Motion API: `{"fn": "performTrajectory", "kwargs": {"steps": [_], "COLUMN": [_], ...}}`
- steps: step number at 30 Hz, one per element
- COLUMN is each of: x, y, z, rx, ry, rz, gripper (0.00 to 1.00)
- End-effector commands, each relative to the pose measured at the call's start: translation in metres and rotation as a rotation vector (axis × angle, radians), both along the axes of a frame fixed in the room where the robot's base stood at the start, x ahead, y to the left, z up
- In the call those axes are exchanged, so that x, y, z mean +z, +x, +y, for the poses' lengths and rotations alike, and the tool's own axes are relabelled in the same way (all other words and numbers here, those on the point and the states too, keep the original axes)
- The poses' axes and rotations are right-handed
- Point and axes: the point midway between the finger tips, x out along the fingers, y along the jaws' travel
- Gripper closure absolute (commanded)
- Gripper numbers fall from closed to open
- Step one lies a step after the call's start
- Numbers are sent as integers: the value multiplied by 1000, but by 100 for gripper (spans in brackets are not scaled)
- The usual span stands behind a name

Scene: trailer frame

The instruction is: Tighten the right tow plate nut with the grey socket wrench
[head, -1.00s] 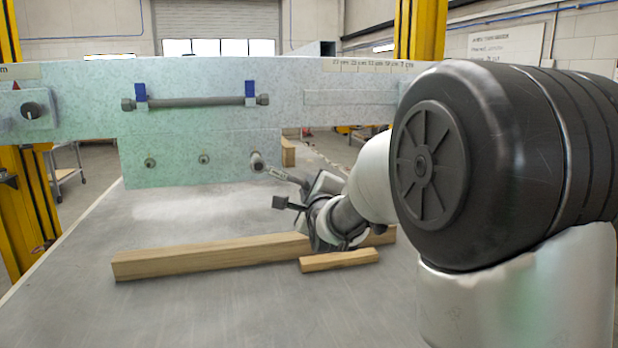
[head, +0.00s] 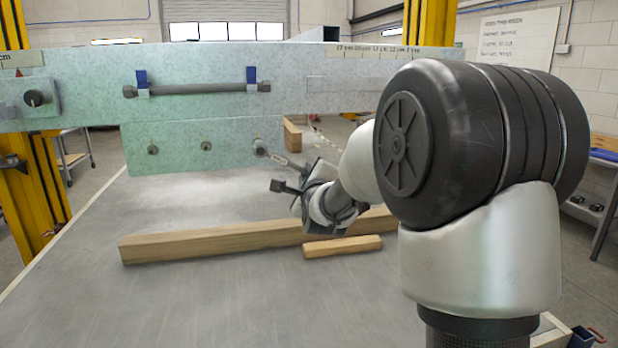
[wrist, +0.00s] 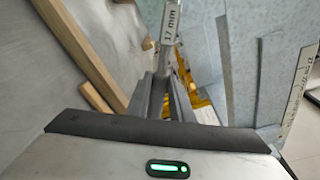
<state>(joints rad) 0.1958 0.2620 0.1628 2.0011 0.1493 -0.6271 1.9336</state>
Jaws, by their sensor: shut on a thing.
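The tow plate (head: 180,162) is a pale green metal panel hanging below the long beam. Its left nut (head: 153,150) and middle nut (head: 206,146) show. The grey socket wrench (head: 281,159) has its head over the right nut's place, at the plate's right edge, and hides that nut. Its handle slopes down to the right into my gripper (head: 304,172). In the wrist view my gripper (wrist: 169,78) is shut on the handle, and the wrench's label (wrist: 170,22) reads 17 mm. How fully the socket sits on the nut cannot be told.
A grey bar (head: 200,89) is held by blue clips on the beam (head: 330,95) above. A long timber (head: 210,241) and a short wood block (head: 342,246) lie on the table (head: 230,300) below my gripper. The table's front is clear.

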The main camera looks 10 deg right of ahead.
Motion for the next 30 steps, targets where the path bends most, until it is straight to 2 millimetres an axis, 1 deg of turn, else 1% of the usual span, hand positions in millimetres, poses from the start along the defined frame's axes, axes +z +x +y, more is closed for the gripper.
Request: {"fn": "performTrajectory", "kwargs": {"steps": [11,30], "x": [2,2], "y": [1,20], "z": [0,0], "rx": [0,0], "ry": [1,0], "rz": [-4,-5], "gripper": [100,100]}}
